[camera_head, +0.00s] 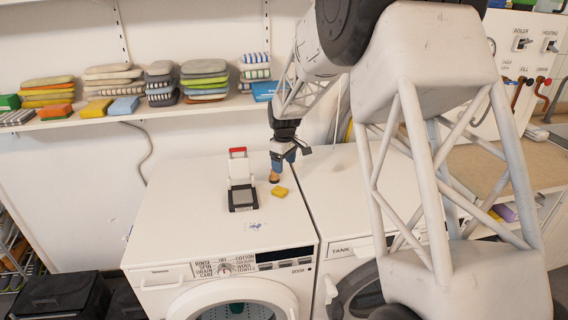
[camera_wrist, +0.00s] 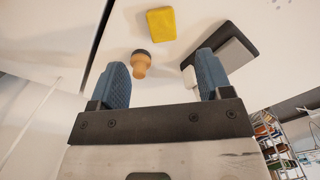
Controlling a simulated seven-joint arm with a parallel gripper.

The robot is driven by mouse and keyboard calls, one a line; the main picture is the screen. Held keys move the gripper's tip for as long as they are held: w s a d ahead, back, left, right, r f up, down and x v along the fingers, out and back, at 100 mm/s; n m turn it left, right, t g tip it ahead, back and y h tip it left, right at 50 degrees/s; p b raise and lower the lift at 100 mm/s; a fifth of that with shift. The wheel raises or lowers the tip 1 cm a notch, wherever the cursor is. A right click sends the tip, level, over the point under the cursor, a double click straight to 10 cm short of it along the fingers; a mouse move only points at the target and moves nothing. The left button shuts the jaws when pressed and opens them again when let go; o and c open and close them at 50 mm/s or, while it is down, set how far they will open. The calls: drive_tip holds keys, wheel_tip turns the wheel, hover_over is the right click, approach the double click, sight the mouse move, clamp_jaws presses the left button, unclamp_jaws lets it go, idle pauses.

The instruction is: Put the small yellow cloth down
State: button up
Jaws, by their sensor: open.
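The small yellow cloth (camera_head: 279,191) lies flat on top of the left white washing machine (camera_head: 190,215), near its right edge. In the wrist view the cloth (camera_wrist: 161,24) is beyond my fingertips and apart from them. My gripper (camera_head: 284,158) is over the machine top, just behind the cloth. In the wrist view the two blue fingers of my gripper (camera_wrist: 163,72) are spread with nothing held between them. A small wooden knob-like object with a dark end (camera_wrist: 140,63) shows between and beyond the fingers.
A black and white device with a red top (camera_head: 241,182) stands left of the cloth. A second machine (camera_head: 345,200) adjoins on the right, with a gap between. A wall shelf (camera_head: 140,110) holds several folded cloth stacks. The left machine's top is mostly clear.

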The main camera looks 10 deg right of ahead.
drive_tip(key=s+r+m, duration=0.3)
drive_tip(key=s+r, duration=0.7)
drive_tip(key=s, duration=0.3)
drive_tip(key=s+r+m+t, duration=0.1)
drive_tip(key=s+r+m, duration=0.1)
drive_tip(key=s, duration=1.7)
drive_tip(key=s+d+r+m+t, duration=0.1)
drive_tip(key=s+m, duration=0.3)
drive_tip(key=s, duration=1.6)
drive_tip(key=shift+r+t, duration=0.3)
drive_tip(key=shift+r, duration=0.15)
drive_tip(key=shift+o, duration=0.5)
drive_tip(key=shift+w, duration=0.1)
